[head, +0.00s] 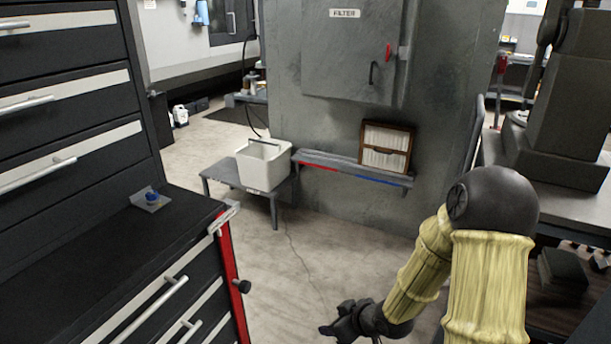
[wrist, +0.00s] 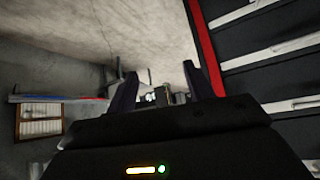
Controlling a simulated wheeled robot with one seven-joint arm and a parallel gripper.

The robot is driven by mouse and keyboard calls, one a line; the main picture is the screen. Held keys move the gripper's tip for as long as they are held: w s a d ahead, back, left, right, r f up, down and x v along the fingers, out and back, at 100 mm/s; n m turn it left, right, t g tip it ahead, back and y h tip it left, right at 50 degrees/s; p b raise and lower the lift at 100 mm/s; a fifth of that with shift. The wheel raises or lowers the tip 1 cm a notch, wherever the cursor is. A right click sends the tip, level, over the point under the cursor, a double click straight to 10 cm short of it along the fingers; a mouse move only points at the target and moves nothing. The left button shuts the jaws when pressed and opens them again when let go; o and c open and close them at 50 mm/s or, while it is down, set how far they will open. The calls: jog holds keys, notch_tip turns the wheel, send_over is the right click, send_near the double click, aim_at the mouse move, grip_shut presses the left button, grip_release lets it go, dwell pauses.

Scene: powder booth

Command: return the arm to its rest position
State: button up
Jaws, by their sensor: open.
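My arm, in a yellow ribbed cover (head: 488,290), reaches down in the lower right of the head view. My gripper (head: 338,322) is low over the floor at the bottom centre, apart from the objects around it. In the wrist view my gripper (wrist: 158,82) shows its two dark fingers spread apart with no held object between them. Part of the arm is cut off by the bottom edge of the head view.
A black drawer cabinet (head: 70,235) with a red edge stands left. A white bin (head: 263,165) sits on a low grey table (head: 222,172). A filter cartridge (head: 385,148) rests on a shelf (head: 340,170) on the grey booth (head: 290,90). Concrete floor (head: 300,255) is open between.

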jog(key=s+d+r+m+g+h, duration=0.3)
jog(key=s+d+r+m+h, duration=0.4)
jog(key=s+r, duration=0.55)
notch_tip(320, 180, up, 22)
jog(key=m+y+p, duration=0.1)
jog(key=p, duration=2.2)
jog(key=shift+d, duration=0.4)
jog(key=shift+w+f, duration=0.1)
